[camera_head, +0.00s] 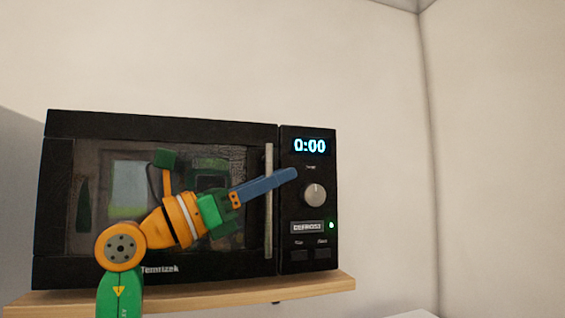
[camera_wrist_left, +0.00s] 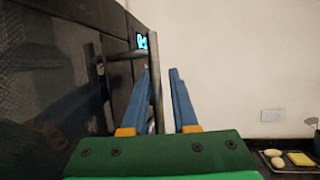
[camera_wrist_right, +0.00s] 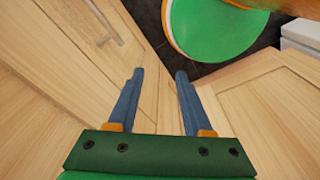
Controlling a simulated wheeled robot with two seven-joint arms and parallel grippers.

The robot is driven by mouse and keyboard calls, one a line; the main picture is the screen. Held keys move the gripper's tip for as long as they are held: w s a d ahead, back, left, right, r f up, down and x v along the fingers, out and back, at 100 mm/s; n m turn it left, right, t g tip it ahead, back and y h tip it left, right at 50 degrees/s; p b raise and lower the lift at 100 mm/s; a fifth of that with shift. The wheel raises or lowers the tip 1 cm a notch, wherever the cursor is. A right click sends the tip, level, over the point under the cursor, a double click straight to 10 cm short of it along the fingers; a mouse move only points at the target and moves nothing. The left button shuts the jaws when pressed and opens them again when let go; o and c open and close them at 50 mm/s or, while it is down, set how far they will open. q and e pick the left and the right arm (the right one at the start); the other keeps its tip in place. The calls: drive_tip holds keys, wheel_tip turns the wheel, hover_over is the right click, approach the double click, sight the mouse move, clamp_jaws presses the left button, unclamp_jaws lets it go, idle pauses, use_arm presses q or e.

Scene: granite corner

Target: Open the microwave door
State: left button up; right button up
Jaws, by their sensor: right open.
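The black microwave (camera_head: 150,125) stands on a wooden shelf with its door (camera_head: 90,270) shut against the body. Its vertical grey bar handle (camera_head: 268,235) is at the door's right edge. My left gripper (camera_head: 290,173) reaches across the handle, with the fingers pointing right. In the left wrist view, the handle (camera_wrist_left: 155,65) runs between the left gripper's fingers (camera_wrist_left: 161,73), nearer the door-side finger. A gap shows between the handle and the outer finger, so the gripper is open around it. My right gripper (camera_wrist_right: 160,72) is open and empty, in front of wooden cabinet fronts.
The wooden shelf (camera_head: 325,286) ends just right of the microwave. The control panel (camera_head: 310,215) with its knob is close to my left fingertips. A tray (camera_wrist_left: 285,165) with small food items is at the lower right. Wooden cabinet doors (camera_wrist_right: 65,75) are near my right gripper.

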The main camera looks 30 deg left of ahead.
use_arm(q)
drive_tip(key=shift+w+d+r, duration=0.1)
drive_tip(key=shift+w+d, duration=0.1)
drive_tip(key=shift+w, duration=0.4)
drive_tip(key=shift+w+d+r, duration=0.1)
drive_tip(key=shift+w+d, duration=0.05)
drive_tip(key=shift+w, duration=0.4)
drive_tip(key=shift+s+a, duration=0.1)
drive_tip(key=shift+s, duration=0.1)
drive_tip(key=shift+c, duration=1.1)
clamp_jaws()
drive_tip(key=shift+s, duration=0.1)
